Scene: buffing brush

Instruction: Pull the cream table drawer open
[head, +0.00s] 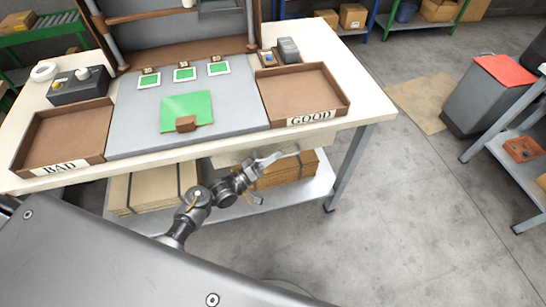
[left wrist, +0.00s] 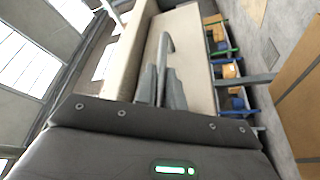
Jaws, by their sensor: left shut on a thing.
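The cream table (head: 365,105) stands ahead of me, with a cream drawer (head: 318,142) under its front edge at the right, below the GOOD tray. The drawer front also fills the middle of the left wrist view (left wrist: 190,45). My left gripper (head: 283,155) is at the drawer front. In the left wrist view its two fingers (left wrist: 161,88) are shut on the grey drawer handle (left wrist: 165,48). I cannot tell whether the drawer stands slightly out, as my arm covers part of it. My right gripper is not in view.
On the table are a BAD tray (head: 60,137), a GOOD tray (head: 302,92), a green sheet (head: 186,110) and a black box (head: 78,88). Cardboard stacks (head: 150,187) lie on the lower shelf (head: 255,197).

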